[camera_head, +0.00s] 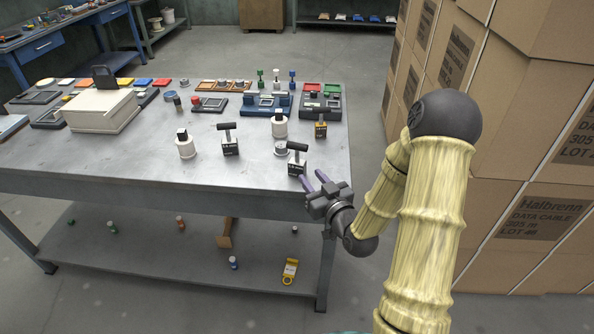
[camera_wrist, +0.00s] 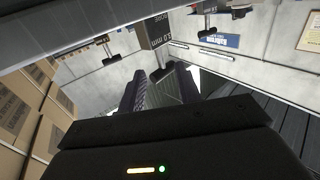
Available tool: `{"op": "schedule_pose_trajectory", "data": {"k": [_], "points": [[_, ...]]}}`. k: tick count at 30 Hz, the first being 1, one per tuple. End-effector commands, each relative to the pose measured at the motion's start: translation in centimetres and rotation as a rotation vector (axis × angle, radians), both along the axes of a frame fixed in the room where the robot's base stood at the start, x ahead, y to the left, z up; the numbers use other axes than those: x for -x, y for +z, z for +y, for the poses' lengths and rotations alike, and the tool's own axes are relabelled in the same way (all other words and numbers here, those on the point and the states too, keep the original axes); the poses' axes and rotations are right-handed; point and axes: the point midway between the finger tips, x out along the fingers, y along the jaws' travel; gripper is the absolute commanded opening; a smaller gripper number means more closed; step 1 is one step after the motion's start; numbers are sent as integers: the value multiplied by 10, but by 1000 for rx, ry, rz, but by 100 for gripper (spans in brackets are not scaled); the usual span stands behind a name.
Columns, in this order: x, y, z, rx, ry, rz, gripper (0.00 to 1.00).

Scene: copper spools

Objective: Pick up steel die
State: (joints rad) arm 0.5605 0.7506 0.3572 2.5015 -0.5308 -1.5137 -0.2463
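Several block-shaped dies with black T-handles stand upright on the grey table (camera_head: 190,172). A grey die (camera_head: 297,168) is at the front right edge, closest to my gripper. A second grey die (camera_head: 231,147) stands further left, and a yellowish die (camera_head: 320,130) stands behind. I cannot tell for certain which is the steel die. My gripper (camera_head: 315,180) is open and empty, with its two purple fingers apart, just off the table's right front corner. In the wrist view a block with "mm" lettering (camera_wrist: 154,32) and a black handle lies beyond my fingers (camera_wrist: 160,88), apart from them.
Trays (camera_head: 268,106) and a beige box (camera_head: 100,111) are further back. Stacked cartons (camera_head: 535,130) fill the right side. The table's front left is clear.

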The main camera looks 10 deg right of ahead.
Motion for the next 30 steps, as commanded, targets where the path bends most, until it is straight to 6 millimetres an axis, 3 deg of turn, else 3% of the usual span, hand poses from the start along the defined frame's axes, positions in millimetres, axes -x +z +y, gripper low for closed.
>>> {"op": "schedule_pose_trajectory", "data": {"k": [7, 21, 30], "points": [[-40, 1, 10, 0, 1, -1, 34], [-50, 1, 13, 0, 0, -1, 34], [-89, 3, 21, 0, 1, -1, 34]]}}
